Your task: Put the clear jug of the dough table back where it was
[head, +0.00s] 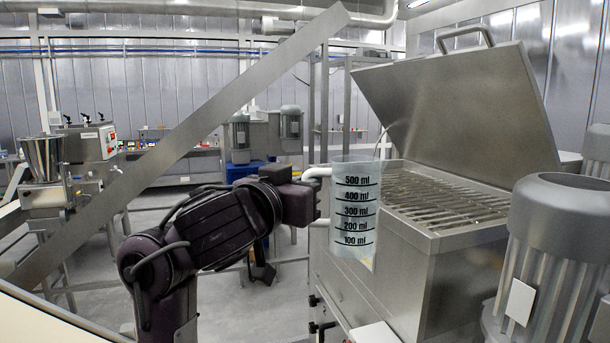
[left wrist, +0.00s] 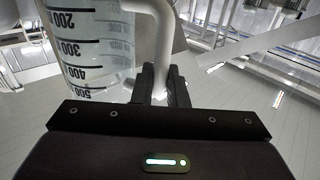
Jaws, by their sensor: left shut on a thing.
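The clear jug (head: 356,222) with black volume marks up to 500 ml is upright in the head view, in front of the steel machine's left side. My left gripper (head: 316,203) is shut on the jug's white handle, at the jug's left. In the left wrist view the jug (left wrist: 95,45) is at the upper left and its handle (left wrist: 158,35) runs down between my fingers (left wrist: 160,85). The jug appears held up in the air. I cannot tell whether it holds liquid. My right gripper is not in view.
The steel machine (head: 365,285) has a grille (head: 440,200) on top and a raised lid (head: 465,105). A grey motor-like cylinder (head: 560,225) stands at the right. A slanted metal beam (head: 190,140) crosses the left. A hopper machine (head: 45,160) stands at the far left.

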